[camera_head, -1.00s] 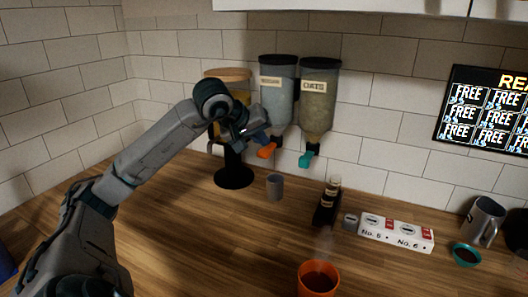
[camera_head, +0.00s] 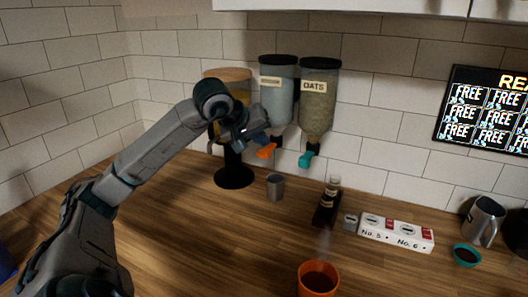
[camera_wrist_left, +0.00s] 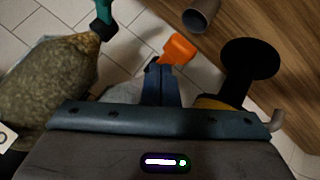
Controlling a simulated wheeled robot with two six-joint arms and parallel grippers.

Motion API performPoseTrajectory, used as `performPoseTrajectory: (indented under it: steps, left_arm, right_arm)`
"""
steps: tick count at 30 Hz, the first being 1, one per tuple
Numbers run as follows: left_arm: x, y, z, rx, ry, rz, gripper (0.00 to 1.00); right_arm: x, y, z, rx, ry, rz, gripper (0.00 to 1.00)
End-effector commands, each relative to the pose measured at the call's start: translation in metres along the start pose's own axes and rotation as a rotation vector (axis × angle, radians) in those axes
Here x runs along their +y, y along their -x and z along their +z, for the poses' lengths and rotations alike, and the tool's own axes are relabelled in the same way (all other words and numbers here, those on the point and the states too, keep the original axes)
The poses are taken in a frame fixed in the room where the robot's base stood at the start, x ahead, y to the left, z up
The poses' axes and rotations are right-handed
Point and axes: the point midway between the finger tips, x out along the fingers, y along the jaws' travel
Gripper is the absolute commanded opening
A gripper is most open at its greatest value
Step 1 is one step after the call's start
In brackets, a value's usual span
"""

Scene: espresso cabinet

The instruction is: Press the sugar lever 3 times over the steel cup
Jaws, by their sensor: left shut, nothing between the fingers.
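The sugar dispenser (camera_head: 277,92) is the middle one on the wall, with pale contents and a label too small to read surely. Its orange lever (camera_head: 266,151) sticks out below it and also shows in the left wrist view (camera_wrist_left: 179,49). The steel cup (camera_head: 275,188) stands upright on the counter below the lever; the wrist view shows it too (camera_wrist_left: 201,14). My left gripper (camera_head: 262,139) is shut and empty, its fingertips right at the lever's base; in the wrist view the fingertips (camera_wrist_left: 157,66) overlap the lever's near end. Contact cannot be told. My right gripper is out of view.
The oats dispenser (camera_head: 319,95) with a teal lever (camera_head: 307,160) hangs close on the right. A dispenser on a black stand (camera_head: 234,177) is behind my arm. A dark bottle (camera_head: 330,193), a white switch strip (camera_head: 396,233) and an orange cup (camera_head: 318,279) stand to the right.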

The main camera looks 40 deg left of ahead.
Motion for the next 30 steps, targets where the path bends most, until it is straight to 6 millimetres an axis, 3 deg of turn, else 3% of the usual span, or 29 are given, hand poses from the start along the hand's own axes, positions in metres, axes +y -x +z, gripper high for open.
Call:
performPoseTrajectory:
  steps: [30]
  left_arm:
    - [-0.0063, -0.0084, 0.0062, 0.000, 0.000, 0.000, 0.00]
  right_arm:
    - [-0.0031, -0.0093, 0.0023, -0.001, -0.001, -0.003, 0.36]
